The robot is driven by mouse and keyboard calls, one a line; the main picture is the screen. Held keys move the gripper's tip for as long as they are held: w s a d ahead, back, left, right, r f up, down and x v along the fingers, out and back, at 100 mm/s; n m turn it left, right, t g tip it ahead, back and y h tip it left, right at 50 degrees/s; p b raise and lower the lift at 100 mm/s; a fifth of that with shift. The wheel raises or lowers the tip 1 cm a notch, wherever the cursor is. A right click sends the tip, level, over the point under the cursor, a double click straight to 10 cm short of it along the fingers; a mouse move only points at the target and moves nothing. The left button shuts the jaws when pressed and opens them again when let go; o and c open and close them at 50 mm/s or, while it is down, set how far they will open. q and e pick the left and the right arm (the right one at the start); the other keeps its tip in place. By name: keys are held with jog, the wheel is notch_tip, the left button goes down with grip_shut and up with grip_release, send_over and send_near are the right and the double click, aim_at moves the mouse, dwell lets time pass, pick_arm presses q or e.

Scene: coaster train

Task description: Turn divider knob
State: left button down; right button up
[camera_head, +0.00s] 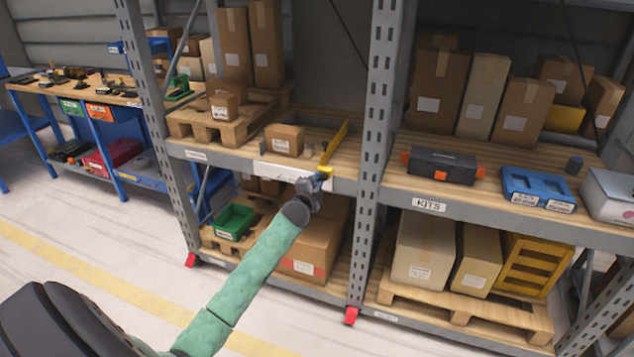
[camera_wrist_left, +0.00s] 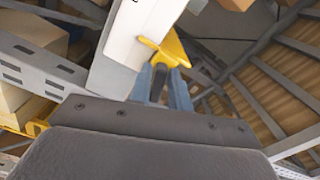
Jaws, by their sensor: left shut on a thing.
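The yellow divider (camera_head: 340,140) stands on the shelf board and runs back from its front edge. Its yellow knob (camera_head: 325,171) is at the front end of the divider, by the shelf's front beam. My left gripper (camera_head: 321,177) reaches up to the beam and is shut on the knob. In the left wrist view the knob (camera_wrist_left: 170,46) sits between the two blue fingers of the left gripper (camera_wrist_left: 161,72), next to a white panel (camera_wrist_left: 145,28). The fingers partly hide the knob. My right gripper is not in view.
A small carton (camera_head: 284,140) stands left of the divider on the same shelf. A grey upright post (camera_head: 377,130) rises right of the gripper. A large carton (camera_head: 312,248) and a green bin (camera_head: 234,221) are on the level below. The floor in front is clear.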

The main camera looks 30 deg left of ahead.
pick_arm(q)
jog(key=shift+f, duration=0.15)
jog(key=c, duration=1.4)
grip_release()
jog(key=shift+c, duration=0.2)
jog(key=shift+s, duration=0.1)
